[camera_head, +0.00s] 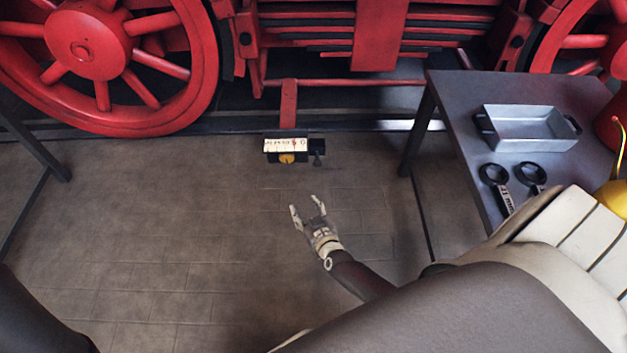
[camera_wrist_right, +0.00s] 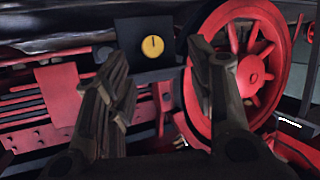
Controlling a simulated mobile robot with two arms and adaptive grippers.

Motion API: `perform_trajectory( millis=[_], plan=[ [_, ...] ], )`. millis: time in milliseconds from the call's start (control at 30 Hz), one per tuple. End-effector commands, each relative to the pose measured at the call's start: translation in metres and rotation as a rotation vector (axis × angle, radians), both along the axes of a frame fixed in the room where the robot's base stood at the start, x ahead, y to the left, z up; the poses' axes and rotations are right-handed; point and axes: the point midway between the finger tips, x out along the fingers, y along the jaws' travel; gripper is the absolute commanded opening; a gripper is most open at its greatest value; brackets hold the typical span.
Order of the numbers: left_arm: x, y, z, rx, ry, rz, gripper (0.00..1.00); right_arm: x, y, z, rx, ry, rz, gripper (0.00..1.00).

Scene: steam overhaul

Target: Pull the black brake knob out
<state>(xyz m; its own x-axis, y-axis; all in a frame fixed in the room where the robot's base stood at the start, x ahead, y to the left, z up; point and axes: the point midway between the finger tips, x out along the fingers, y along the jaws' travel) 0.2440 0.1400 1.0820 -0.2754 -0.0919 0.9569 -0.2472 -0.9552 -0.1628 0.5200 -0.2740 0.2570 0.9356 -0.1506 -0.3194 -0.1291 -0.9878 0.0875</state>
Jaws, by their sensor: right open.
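A small control box (camera_head: 290,157) sticks out from the red locomotive frame, with a white scale plate on top and a round yellow dial on its front. A small black knob (camera_head: 317,158) shows at its right end. My right gripper (camera_head: 307,206) is open and empty, in front of the box and apart from it. In the right wrist view my right gripper (camera_wrist_right: 160,65) has its fingers spread, with the yellow dial (camera_wrist_right: 152,46) on a dark panel (camera_wrist_right: 145,30) between and beyond them. I cannot make out the black knob clearly there. My left gripper is not in view.
A dark table (camera_head: 465,110) at the right holds a grey metal tray (camera_head: 530,128) and two black round-headed tools (camera_head: 495,175). Large red wheels (camera_head: 100,60) stand behind. The paved floor (camera_head: 170,220) left of my right gripper is clear.

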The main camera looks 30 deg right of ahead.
Motion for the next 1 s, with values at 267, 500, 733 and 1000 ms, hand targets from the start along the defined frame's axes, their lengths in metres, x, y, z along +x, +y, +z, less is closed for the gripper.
perform_trajectory(
  millis=[267, 500, 733, 1000],
  plan=[
    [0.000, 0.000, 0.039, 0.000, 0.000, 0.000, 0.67, -0.025, 0.014, 0.007, 0.012, 0.085, 0.054, 0.50],
    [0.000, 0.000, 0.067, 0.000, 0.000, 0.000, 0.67, -0.050, 0.025, 0.007, 0.021, 0.164, 0.098, 0.50],
    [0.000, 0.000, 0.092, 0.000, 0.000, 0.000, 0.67, -0.075, 0.034, 0.008, 0.031, 0.242, 0.133, 0.50],
    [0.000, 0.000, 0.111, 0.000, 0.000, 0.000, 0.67, -0.098, 0.040, 0.007, 0.038, 0.308, 0.160, 0.50]
  ],
)
